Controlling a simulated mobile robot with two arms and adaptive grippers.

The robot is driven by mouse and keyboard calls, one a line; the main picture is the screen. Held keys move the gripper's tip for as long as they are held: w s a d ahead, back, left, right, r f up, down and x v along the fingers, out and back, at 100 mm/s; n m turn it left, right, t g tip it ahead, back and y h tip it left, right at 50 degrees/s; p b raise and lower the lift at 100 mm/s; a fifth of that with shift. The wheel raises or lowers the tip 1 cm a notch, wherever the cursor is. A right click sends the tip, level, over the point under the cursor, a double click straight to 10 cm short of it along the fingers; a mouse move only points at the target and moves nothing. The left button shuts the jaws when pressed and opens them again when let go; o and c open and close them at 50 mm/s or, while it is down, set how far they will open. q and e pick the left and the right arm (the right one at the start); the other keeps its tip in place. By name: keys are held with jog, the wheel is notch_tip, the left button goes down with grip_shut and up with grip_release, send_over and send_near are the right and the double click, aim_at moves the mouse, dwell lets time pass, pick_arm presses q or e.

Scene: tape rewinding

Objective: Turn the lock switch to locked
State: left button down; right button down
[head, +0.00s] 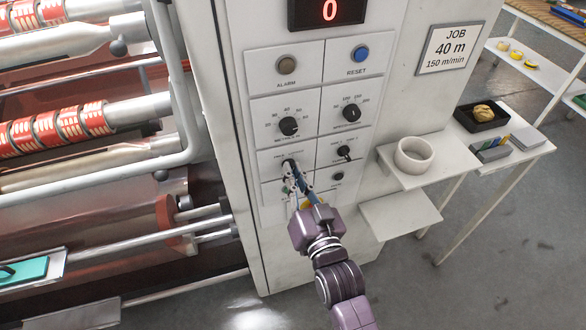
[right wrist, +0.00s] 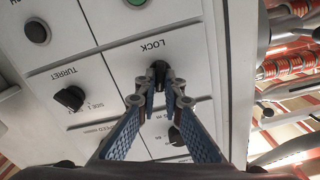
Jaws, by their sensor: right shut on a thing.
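The lock switch (right wrist: 159,68) is a small black knob on the white panel, beside the upside-down "LOCK" label in the right wrist view. In the head view it shows as a dark spot (head: 288,163) above my fingertips. My right gripper (head: 292,176) reaches the panel from below. In the right wrist view its two blue-padded fingers (right wrist: 165,88) close in on either side of the knob and are shut on it. The fingertips partly cover the knob, and I cannot tell which setting it points to. My left gripper is in neither view.
The black turret switch (head: 344,152) sits right of the lock switch, with dials (head: 289,126) above. A green button (right wrist: 135,2) and a dark button (right wrist: 37,32) are close by. Machine rollers fill the left.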

jog(key=shift+m+p, duration=0.45)
jog(key=shift+m, duration=0.65)
jog(key=c, duration=2.1)
grip_release()
jog(key=v, duration=1.2)
